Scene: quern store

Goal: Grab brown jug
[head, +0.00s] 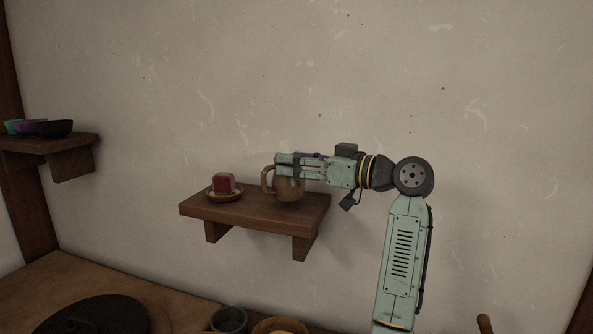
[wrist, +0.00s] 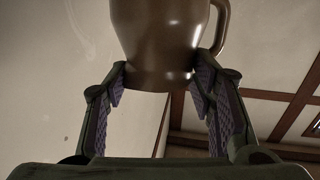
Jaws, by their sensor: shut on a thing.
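The brown jug (head: 288,189) is at the right part of a small wooden wall shelf (head: 247,211), upright, with its handle toward the left. In the head view my gripper (head: 287,166) reaches in from the right at the jug's upper part and hides some of it. In the wrist view the jug (wrist: 160,40) fills the top middle, between the two fingers. My gripper (wrist: 160,85) is shut on the jug, with a finger against each side. Whether the jug's base touches the shelf is hard to tell.
A red block (head: 223,182) sits on a small brown dish (head: 224,196) left of the jug. Several bowls (head: 55,128) stand on another shelf (head: 60,144) at the left. Below are a dark round lid-like thing (head: 98,315) and a grey cup (head: 229,320).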

